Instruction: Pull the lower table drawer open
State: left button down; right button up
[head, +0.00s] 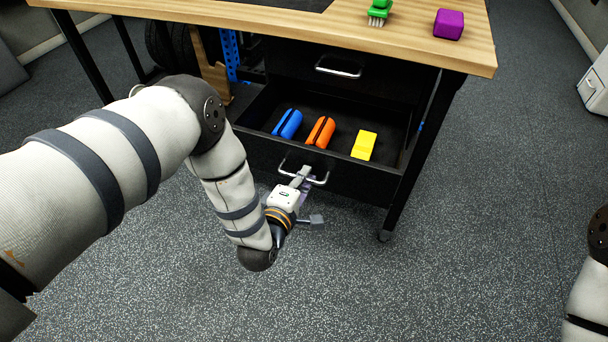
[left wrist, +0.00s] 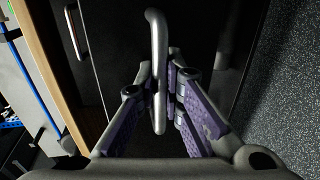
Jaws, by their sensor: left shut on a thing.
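The lower table drawer (head: 345,179) is black and stands pulled out from under the wooden table (head: 330,28). Its silver handle (head: 318,181) is on the drawer front. My left gripper (head: 303,176) is shut on this handle. In the left wrist view the handle (left wrist: 157,60) runs between the two finger pads of the gripper (left wrist: 160,100). Inside the drawer lie a blue piece (head: 287,124), an orange piece (head: 321,132) and a yellow block (head: 364,145). The gripper of my right arm is out of view; only part of that arm shows at the right edge.
The upper drawer with its handle (head: 338,69) is closed above. A green brush (head: 379,10) and a purple block (head: 448,24) are on the tabletop. The speckled floor (head: 440,280) in front is clear.

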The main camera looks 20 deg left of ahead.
pick_arm(q)
jog(key=shift+r, duration=0.1)
jog(key=c, duration=2)
grip_release()
jog(key=v, duration=1.2)
